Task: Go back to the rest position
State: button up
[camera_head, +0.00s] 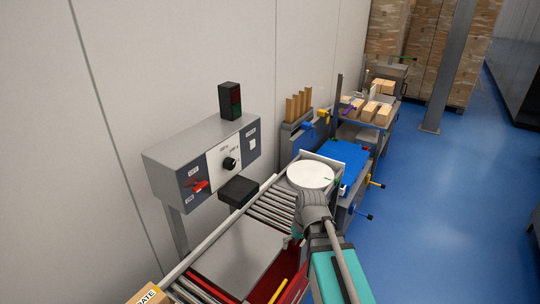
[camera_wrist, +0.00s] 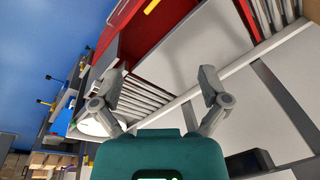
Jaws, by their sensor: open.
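My gripper (camera_wrist: 163,75) shows in the wrist view with its two grey fingers spread wide apart. Nothing is between the fingertips. Behind them are a grey plate, conveyor rollers and a red surface. In the head view my arm reaches in from the lower right over the roller conveyor (camera_head: 268,211), and the fingers are hard to make out there. A white round tub or lid (camera_head: 311,175) sits at the conveyor's far end, just beyond my arm and apart from the fingers in the wrist view.
A control box (camera_head: 222,158) with a red switch and black knob stands by the wall at left. A flat grey plate (camera_head: 238,252) lies near the conveyor's front. A blue surface (camera_head: 345,155) and a cart with boxes (camera_head: 370,111) stand beyond. Blue floor at right is clear.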

jog(key=s+d+f+m+h+b, duration=0.1)
jog(key=s+d+f+m+b, duration=0.1)
jog(key=s+d+f+b, duration=0.1)
jog(key=shift+s+f+g+h+b, duration=0.3)
jog(key=shift+s+f+b, duration=0.25)
jog(key=shift+f, duration=0.45)
jog(key=shift+a, duration=0.1)
